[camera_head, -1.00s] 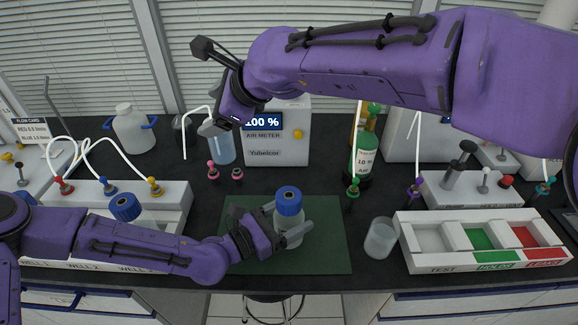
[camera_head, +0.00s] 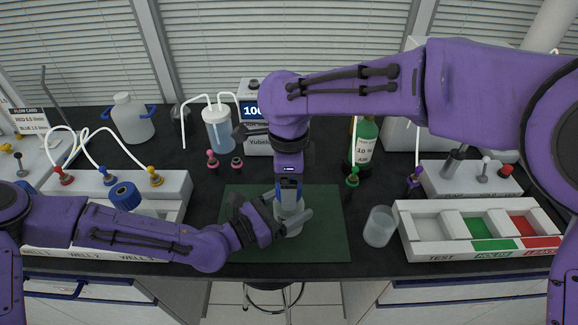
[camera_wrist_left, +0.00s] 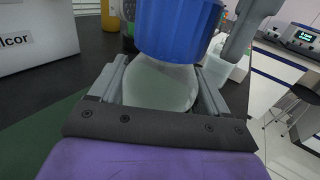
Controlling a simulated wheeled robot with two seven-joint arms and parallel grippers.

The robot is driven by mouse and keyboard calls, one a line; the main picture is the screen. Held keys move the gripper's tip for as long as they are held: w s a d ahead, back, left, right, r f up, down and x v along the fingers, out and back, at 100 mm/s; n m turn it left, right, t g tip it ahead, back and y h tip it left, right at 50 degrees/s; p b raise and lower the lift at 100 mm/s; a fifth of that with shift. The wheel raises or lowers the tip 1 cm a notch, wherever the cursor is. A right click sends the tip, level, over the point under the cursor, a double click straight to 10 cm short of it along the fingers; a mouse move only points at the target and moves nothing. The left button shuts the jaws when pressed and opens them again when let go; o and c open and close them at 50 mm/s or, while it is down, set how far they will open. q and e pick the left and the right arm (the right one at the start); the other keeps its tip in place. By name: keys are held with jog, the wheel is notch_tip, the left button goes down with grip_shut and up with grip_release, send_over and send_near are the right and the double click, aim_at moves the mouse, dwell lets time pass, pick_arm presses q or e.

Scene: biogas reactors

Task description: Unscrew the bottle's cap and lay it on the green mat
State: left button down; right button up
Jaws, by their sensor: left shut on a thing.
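The translucent bottle (camera_head: 288,211) stands upright on the green mat (camera_head: 325,238). In the left wrist view the bottle's body (camera_wrist_left: 160,85) sits between my left fingers, with its large blue cap (camera_wrist_left: 178,28) on top. My left gripper (camera_head: 287,214) is shut on the bottle from the left. My right gripper (camera_head: 289,188) points straight down over the bottle at the cap, which it mostly hides in the head view. One right finger shows beside the cap in the left wrist view. I cannot tell whether the right fingers press on the cap.
Another blue-capped bottle (camera_head: 125,196) is at the left rack. The mat's right part is bare.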

jog(key=shift+f, duration=0.35)
jog(key=shift+c, duration=0.3)
